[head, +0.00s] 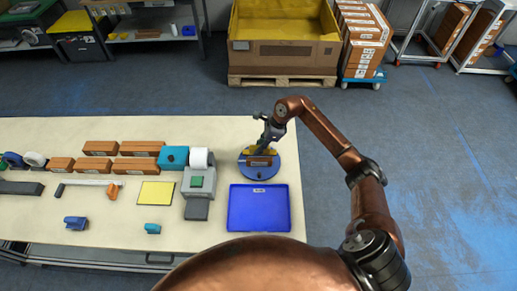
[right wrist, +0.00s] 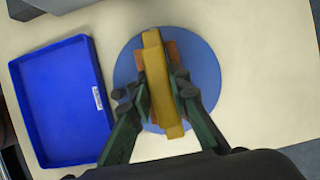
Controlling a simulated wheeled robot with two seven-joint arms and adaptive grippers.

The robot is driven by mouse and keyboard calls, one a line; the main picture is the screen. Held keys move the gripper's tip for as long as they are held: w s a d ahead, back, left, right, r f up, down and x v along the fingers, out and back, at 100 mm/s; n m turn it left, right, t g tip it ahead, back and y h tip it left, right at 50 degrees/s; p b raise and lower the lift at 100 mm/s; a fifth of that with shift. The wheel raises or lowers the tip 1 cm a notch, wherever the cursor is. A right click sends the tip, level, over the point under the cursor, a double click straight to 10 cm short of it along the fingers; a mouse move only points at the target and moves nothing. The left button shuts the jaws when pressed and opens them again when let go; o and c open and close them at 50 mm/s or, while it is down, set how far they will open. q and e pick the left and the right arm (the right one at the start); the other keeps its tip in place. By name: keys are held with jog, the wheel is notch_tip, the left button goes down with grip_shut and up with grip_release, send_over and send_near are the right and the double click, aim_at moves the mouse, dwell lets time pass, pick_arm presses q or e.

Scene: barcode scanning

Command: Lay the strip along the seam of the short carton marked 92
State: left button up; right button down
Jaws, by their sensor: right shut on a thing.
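The yellow strip (right wrist: 156,62) is a long bar held between the fingers of my right gripper (right wrist: 161,88), which is shut on it. In the head view my right gripper (head: 267,142) is over the round blue disc (head: 275,172). A small brown carton (head: 262,161) lies on the disc with a pale label facing front; its number is too small to read. In the right wrist view the strip lies lengthwise over the carton (right wrist: 172,50) and covers its middle. I cannot tell whether they touch. My left gripper is not in view.
A blue tray (head: 259,208) is in front of the disc. A grey device with a white roll (head: 198,158) stands to the left. Several brown cartons (head: 137,165), a yellow pad (head: 156,192) and small blue tools (head: 76,223) lie farther left.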

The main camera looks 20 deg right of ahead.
aim_at(253, 147)
jog(key=shift+r+p, duration=1.05)
jog(key=shift+r, duration=1.95)
jog(key=shift+a+f, duration=0.1)
jog(key=shift+a, duration=0.05)
